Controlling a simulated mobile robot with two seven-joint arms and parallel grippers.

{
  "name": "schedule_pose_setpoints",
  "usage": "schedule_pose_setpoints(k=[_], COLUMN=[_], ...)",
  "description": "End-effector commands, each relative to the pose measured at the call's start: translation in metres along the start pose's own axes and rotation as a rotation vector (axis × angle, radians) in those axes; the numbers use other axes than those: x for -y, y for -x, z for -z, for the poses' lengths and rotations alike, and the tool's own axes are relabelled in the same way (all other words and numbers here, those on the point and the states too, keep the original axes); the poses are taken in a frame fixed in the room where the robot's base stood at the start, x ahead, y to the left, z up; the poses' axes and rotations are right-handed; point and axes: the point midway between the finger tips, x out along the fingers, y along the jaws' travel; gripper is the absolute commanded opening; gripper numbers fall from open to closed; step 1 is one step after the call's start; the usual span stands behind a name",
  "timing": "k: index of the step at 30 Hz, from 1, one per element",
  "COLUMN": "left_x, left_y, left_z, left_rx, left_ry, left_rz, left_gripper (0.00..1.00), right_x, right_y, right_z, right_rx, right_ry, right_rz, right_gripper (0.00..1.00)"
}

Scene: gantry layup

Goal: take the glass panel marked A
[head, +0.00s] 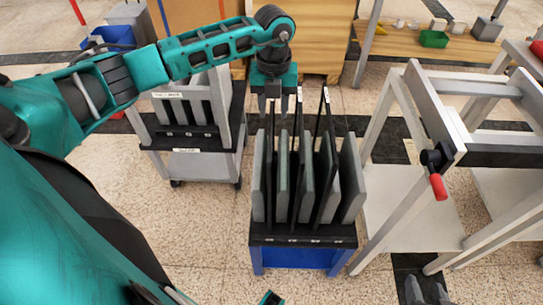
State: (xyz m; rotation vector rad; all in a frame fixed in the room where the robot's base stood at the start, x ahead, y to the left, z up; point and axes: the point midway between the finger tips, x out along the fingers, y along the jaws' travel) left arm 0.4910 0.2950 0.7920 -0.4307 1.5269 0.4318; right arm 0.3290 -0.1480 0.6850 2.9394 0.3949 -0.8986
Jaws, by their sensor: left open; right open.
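Several upright grey and grey-green panels (307,178) stand in a black slotted rack (300,230) on a blue base, between tall black dividers. Small white labels run along the rack's front edge, too small to read, so I cannot tell which panel is marked A. My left gripper (274,108) points down, open and empty, just above the rack's left-hand panels and near the dividers' tops. I cannot tell whether it touches anything. My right gripper (427,292) shows only partly at the bottom edge, right of the rack, open with nothing seen between its fingers.
A grey cart (200,165) with a second slotted rack stands left of the panels. A grey metal frame (380,150) with a red-handled clamp (437,187) stands close on the right. Speckled floor is open in front.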

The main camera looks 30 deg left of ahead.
Motion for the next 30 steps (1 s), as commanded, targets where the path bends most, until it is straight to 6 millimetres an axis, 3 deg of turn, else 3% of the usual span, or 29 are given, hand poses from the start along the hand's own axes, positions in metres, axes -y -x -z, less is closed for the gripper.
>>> schedule_pose_setpoints(k=[7, 15, 27, 30], left_x=[-0.005, -0.005, -0.005, -0.005], left_y=[-0.038, -0.042, -0.041, -0.041], left_z=[-0.002, -0.003, -0.003, -0.003], left_rx=[-0.002, -0.001, -0.001, -0.001], left_ry=[-0.001, -0.001, 0.0, 0.0], left_rz=[-0.001, 0.0, 0.0, 0.0], left_gripper=[0.4, 0.39, 0.01, 0.0], right_x=[0.0, 0.0, -0.001, -0.001], right_y=[-0.006, -0.006, -0.006, -0.006], right_z=[-0.007, -0.006, -0.006, -0.006], right_rx=[-0.001, -0.003, -0.003, -0.003], right_ry=[-0.001, 0.0, 0.001, 0.002], right_rz=[0.0, 0.0, 0.0, 0.0], right_gripper=[0.43, 0.43, 0.43, 0.43])
